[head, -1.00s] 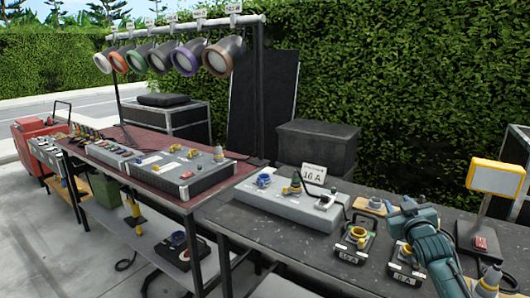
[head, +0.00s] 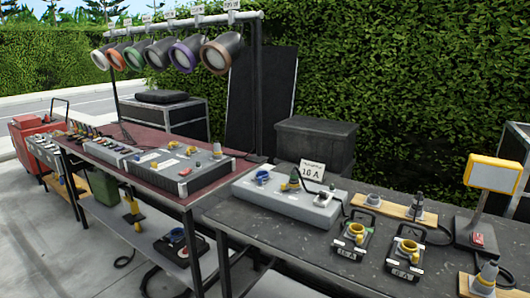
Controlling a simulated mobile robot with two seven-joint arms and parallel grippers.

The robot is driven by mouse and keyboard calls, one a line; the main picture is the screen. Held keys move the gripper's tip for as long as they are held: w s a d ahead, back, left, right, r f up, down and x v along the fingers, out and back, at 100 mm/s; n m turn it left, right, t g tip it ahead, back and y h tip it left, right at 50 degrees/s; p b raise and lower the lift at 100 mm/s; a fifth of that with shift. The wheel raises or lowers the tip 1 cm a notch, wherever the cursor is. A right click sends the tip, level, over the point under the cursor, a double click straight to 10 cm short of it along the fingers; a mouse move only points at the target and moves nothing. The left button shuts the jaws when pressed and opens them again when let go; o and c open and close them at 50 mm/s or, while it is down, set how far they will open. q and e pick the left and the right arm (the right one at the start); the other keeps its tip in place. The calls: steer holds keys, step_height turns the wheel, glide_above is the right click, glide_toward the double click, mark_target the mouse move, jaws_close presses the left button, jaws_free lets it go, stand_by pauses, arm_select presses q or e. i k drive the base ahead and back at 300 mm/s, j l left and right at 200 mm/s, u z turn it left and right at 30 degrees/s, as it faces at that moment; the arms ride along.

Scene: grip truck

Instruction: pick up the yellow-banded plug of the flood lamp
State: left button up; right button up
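The flood lamp (head: 494,174) is a yellow-framed box with a pale face on a dark stand at the right of the dark table. A grey cone-shaped plug (head: 488,275) with a yellow band near its base stands upright on a wooden board at the lower right edge. A dark plug (head: 418,208) and a small grey-blue plug (head: 373,199) stand on another wooden board behind the two socket boxes. A dark cable runs near the lamp's stand; which plug it joins I cannot tell. Neither of my grippers is in view.
Two dark socket boxes with yellow sockets, the left one (head: 354,241) and the right one (head: 404,259), stand near the table front. A long grey distribution box (head: 285,201) with a 16 A sign lies to their left. Bare table (head: 290,236) lies in front of it.

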mark_target(487, 273)
steer(key=z, duration=1.5)
steer(key=i+j+u, duration=0.15)
steer(key=i+u, duration=0.2)
steer(key=i, duration=0.25)
